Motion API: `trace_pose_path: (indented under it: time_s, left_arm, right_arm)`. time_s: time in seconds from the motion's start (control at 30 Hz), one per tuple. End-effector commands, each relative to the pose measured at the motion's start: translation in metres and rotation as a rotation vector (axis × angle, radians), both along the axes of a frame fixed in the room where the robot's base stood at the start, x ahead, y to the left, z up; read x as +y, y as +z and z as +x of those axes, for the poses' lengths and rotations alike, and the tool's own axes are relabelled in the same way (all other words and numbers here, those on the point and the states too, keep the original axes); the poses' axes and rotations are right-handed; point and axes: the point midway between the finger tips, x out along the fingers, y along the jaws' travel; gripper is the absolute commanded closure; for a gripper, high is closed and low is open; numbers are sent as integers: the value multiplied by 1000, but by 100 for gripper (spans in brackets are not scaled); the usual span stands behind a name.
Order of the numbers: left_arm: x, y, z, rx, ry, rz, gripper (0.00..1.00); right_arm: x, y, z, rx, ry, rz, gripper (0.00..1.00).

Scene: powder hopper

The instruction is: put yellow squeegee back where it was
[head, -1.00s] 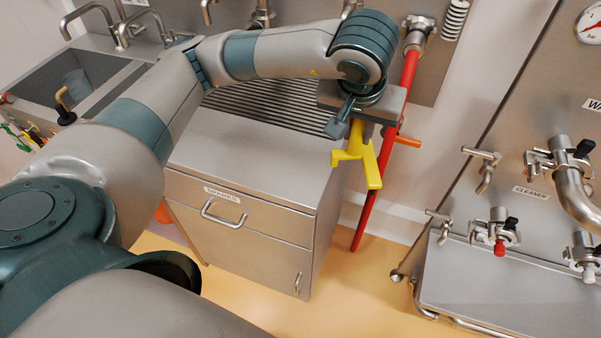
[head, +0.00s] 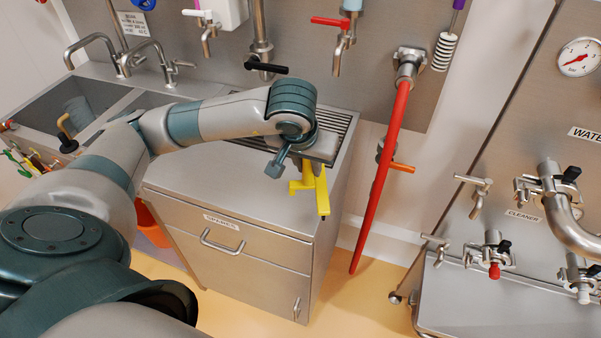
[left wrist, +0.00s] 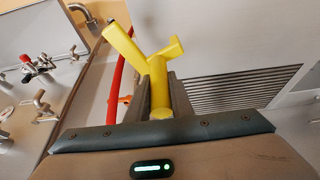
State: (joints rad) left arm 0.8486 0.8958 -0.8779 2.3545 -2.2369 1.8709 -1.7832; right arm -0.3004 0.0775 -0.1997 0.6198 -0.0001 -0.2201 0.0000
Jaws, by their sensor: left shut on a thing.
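The yellow squeegee (head: 313,188) is in my left gripper (head: 304,162), which is shut on it. In the head view it hangs below the gripper, over the right front part of the steel cabinet top. In the left wrist view the yellow squeegee (left wrist: 150,65) stands out from between the two fingers (left wrist: 160,95), and its forked end points away from the gripper. The part between the fingers is partly hidden. My right gripper is in neither view.
A steel cabinet (head: 228,225) with a ribbed drainer top is below the arm. A red hose (head: 380,190) hangs to its right. Sinks (head: 60,85) with hanging tools stand at left. A panel with valves (head: 493,255) is at right.

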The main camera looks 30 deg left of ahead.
Motion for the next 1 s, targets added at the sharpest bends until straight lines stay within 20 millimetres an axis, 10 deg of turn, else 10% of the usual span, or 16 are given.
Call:
trace_pose_path:
  time_s: [1.0]
  left_arm:
    - [21, -46, -2, 3, 0, -2, 100]
  right_arm:
    - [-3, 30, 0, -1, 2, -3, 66]
